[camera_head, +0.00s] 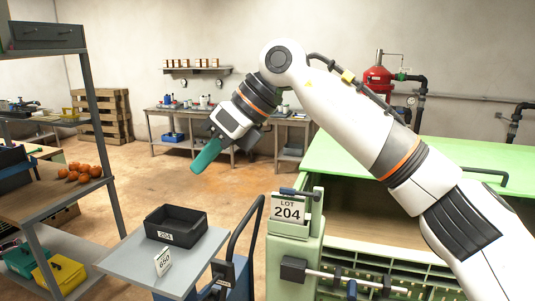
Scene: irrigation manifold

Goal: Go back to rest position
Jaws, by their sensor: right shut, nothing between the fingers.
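My right arm reaches in from the right side of the head view, bends at a high joint near the top middle, and points down and left. My right gripper (198,167) has teal fingers and is shut and empty. It hangs in the air above and behind the grey cart top with the black bin, touching nothing that I can see. My left gripper and left arm are not in view.
A black bin (175,226) and a "650" card (163,261) are on a grey cart top (121,262). A green cabinet (345,237) with a "LOT 204" sign (288,209) stands beneath my right arm. Shelving (105,136) with oranges (80,173) is left. Mid-room floor (150,175) is clear.

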